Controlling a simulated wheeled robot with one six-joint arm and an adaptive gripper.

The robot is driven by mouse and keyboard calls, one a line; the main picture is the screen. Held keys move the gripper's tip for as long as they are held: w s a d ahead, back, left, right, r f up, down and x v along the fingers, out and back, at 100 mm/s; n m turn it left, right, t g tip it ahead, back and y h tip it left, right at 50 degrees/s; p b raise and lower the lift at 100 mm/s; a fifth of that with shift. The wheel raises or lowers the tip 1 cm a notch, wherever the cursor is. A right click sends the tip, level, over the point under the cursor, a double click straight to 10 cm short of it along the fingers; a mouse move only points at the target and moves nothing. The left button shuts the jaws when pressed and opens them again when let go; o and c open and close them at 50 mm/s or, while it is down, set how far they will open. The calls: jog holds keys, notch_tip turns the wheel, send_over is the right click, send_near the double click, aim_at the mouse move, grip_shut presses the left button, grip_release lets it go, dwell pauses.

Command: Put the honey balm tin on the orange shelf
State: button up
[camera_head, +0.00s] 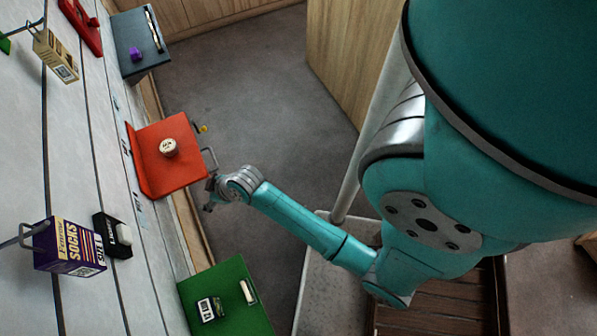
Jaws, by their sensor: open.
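The orange shelf (183,177) sticks out from the white wall panel at left centre. A small round tin (168,147) with a pale lid and dark print rests flat on it, near the middle; its label is too small to read, but it is the only tin-like thing there. My gripper (209,181) is open just off the shelf's right, outer edge. It is apart from the tin, and nothing shows between its fingers. The fingers are small and partly hidden by the wrist.
A green shelf (240,318) below holds a small box and a white item. A dark grey shelf (133,68) above holds a purple item. A purple socks box (68,246) and a tan box (56,54) hang on hooks. Open floor (260,90) lies right of the shelves.

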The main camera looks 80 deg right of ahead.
jog(key=s+a+r+t, duration=0.1)
jog(key=s+a+r, duration=0.3)
jog(key=s, duration=0.4)
jog(key=s+a+r+t, duration=0.2)
jog(key=s+a+r, duration=0.1)
jog(key=s, duration=0.5)
jog(key=s+a+r+t, duration=0.1)
jog(key=s+a+r, duration=0.3)
jog(key=s, duration=0.4)
jog(key=s+a+r+t, duration=0.1)
jog(key=s+r+t, duration=0.1)
jog(key=s+r, duration=0.4)
notch_tip(320, 180, up, 5)
jog(key=shift+s+a+r+y, duration=0.1)
jog(key=shift+s+a+y, duration=0.2)
jog(key=shift+s+a, duration=0.05)
